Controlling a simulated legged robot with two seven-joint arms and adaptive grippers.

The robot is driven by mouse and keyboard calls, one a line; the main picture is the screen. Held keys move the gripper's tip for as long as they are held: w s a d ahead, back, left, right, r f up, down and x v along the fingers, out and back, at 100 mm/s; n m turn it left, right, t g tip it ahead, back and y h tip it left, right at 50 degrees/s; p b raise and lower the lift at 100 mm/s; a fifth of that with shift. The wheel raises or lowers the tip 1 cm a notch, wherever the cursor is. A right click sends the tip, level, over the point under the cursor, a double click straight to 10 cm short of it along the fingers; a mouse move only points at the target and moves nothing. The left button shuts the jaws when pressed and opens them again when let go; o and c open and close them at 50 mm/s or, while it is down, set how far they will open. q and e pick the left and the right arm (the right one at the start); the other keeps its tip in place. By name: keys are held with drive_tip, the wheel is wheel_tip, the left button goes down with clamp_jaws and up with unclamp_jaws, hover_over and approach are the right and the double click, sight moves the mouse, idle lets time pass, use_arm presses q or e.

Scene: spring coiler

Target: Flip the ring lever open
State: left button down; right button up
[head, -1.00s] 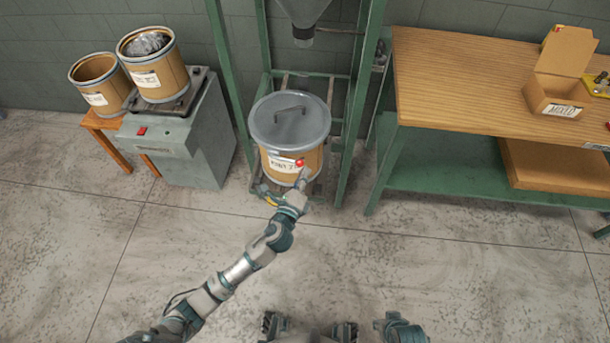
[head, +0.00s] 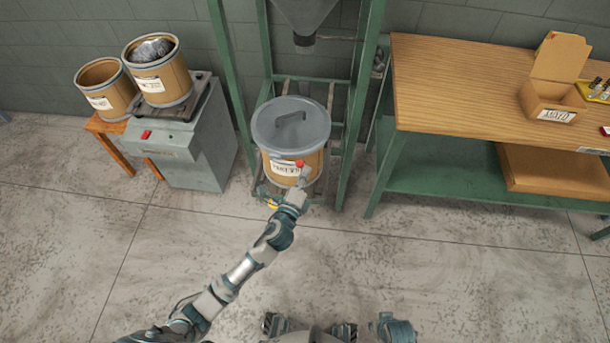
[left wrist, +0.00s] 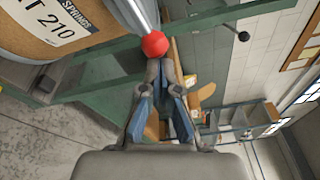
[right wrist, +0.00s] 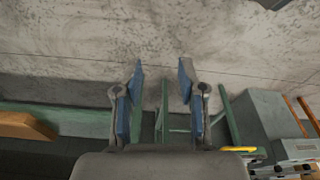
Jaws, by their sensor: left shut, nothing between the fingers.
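The drum (head: 277,167) is brown with a grey lid (head: 290,122) on top and a white label in front. The ring lever shows as a red ball knob (head: 300,164) at the front of the rim; in the left wrist view the knob (left wrist: 154,44) sits at the end of a metal rod. My left gripper (left wrist: 161,67) is shut and empty, its fingertips right at the knob; whether they touch it I cannot tell. They hide part of the drum front in the head view. My right gripper (right wrist: 161,68) is open and empty, away from the drum.
The drum stands inside a green frame (head: 359,110) under a hopper (head: 305,20). A grey machine (head: 205,150) with another drum (head: 158,75) stands at left. A wood-topped bench (head: 450,80) with a cardboard box (head: 550,100) is at right. The floor in front is clear.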

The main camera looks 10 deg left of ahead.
use_arm(q)
drive_tip(key=r+n+p, duration=0.1)
drive_tip(key=r, duration=0.1)
drive_tip(key=a+r+n+p, duration=0.1)
drive_tip(key=r+n+p, duration=0.1)
use_arm(e)
drive_tip(key=s+f+p, duration=0.3)
drive_tip(key=s+f, duration=0.1)
drive_tip(key=f, duration=1)
use_arm(q)
drive_tip(key=w+a+r+n+p, duration=0.1)
drive_tip(key=a+r+n+p, duration=0.4)
drive_tip(key=n, duration=0.5)
drive_tip(key=shift+w+a+p, duration=0.25)
drive_tip(key=shift+a+p, duration=0.05)
drive_tip(key=shift+a, duration=0.95)
use_arm(e)
drive_tip(key=s+d+f, duration=0.1)
drive_tip(key=s+f, duration=0.2)
drive_tip(key=s, duration=0.4)
drive_tip(key=s+d+f+g, duration=0.1)
drive_tip(key=s+d+f, duration=0.1)
drive_tip(key=s, duration=0.6)
drive_tip(key=shift+d+f, duration=0.15)
drive_tip(key=shift+f, duration=0.7)
use_arm(q)
drive_tip(key=shift+r, duration=0.15)
use_arm(e)
drive_tip(key=shift+s, duration=0.15)
